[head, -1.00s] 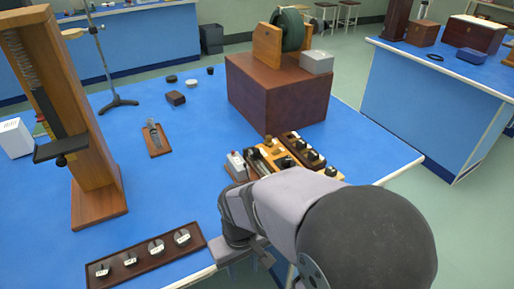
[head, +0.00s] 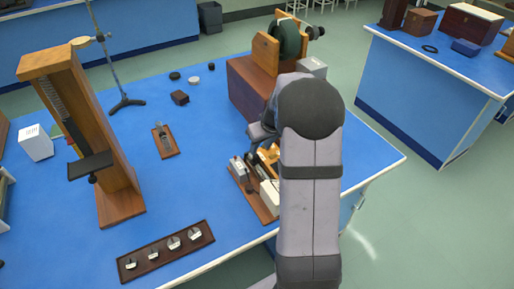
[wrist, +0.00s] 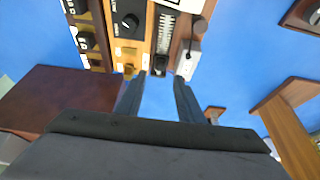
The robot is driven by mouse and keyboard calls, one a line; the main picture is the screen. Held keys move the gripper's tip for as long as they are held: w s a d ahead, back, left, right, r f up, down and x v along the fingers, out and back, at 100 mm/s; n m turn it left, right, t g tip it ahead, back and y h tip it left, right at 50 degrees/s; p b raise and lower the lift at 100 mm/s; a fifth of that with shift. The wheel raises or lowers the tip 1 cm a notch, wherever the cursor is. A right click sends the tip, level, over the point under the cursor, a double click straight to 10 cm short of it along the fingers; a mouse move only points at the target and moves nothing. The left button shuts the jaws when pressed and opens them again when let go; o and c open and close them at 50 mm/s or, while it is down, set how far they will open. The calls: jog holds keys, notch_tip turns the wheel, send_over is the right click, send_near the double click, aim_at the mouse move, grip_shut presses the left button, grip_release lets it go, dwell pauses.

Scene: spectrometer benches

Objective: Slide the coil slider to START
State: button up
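A dark wooden board (wrist: 178,45) carries a ribbed coil (wrist: 165,32) near the top middle of the wrist view. A small black piece (wrist: 160,64) sits at the coil's near end and looks like the coil slider; I cannot read any START mark. My gripper (wrist: 158,84) is open and empty. Its two fingers are apart, with blue tabletop between them, just short of the black piece in the picture. In the head view my arm hides the fingertips and much of the boards; part of the dark board (head: 263,210) shows.
A white block (wrist: 188,62) stands at right. The large brown box (head: 245,92) is close to my gripper.

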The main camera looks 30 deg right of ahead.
aim_at(256, 156)
jog(key=shift+p+x, duration=1.05)
jog(key=shift+x, duration=2.65)
jog(key=shift+r, duration=0.1)
grip_shut()
